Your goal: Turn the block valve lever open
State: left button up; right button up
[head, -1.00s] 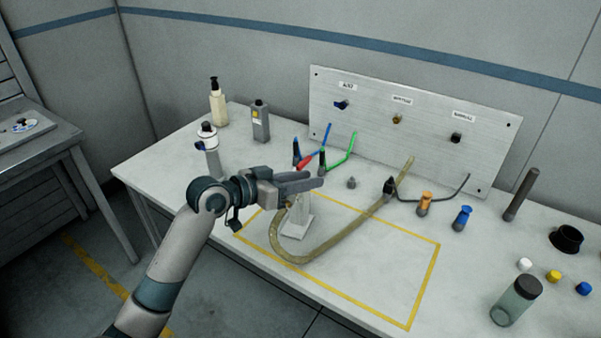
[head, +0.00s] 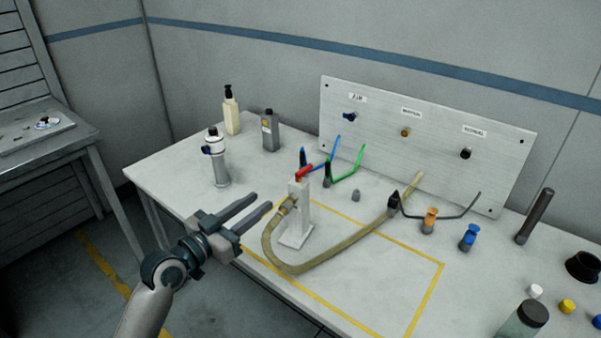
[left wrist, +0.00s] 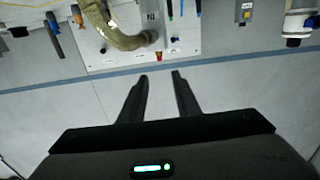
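The block valve is a pale upright block (head: 299,215) on a small base plate, standing inside the yellow-outlined area of the bench. Its red lever (head: 304,172) sits on top and points to the right and slightly back. A yellowish hose (head: 300,268) joins the block's left side through a brass fitting and curls round in front. My left gripper (head: 263,201) is open and empty, left of the block and apart from it. Its open fingers (left wrist: 160,75) also show in the left wrist view, with nothing between them. My right gripper is not in view.
A panel (head: 440,130) with labelled ports stands behind. Blue and green bent tools (head: 345,172) lie behind the block. Orange and blue fittings (head: 469,238) are right.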

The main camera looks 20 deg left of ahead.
pick_arm(q)
jog(key=p, duration=0.3)
send_near(297, 174)
jog(key=x, duration=0.3)
jog(key=shift+w+d, duration=0.1)
jog(key=shift+w, duration=0.25)
jog(key=p+x, duration=0.1)
jog(key=x, duration=0.5)
jog(key=shift+w+d+f, duration=0.1)
jog(key=shift+w+d, duration=0.05)
jog(key=shift+w, duration=0.15)
jog(key=shift+w+d+f, duration=0.1)
jog(key=shift+w+d, duration=0.1)
jog(key=shift+w, duration=0.4)
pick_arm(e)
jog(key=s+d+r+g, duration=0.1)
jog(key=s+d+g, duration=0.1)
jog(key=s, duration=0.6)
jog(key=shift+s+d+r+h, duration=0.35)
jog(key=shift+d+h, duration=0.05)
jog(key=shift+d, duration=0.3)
pick_arm(q)
grip_shut()
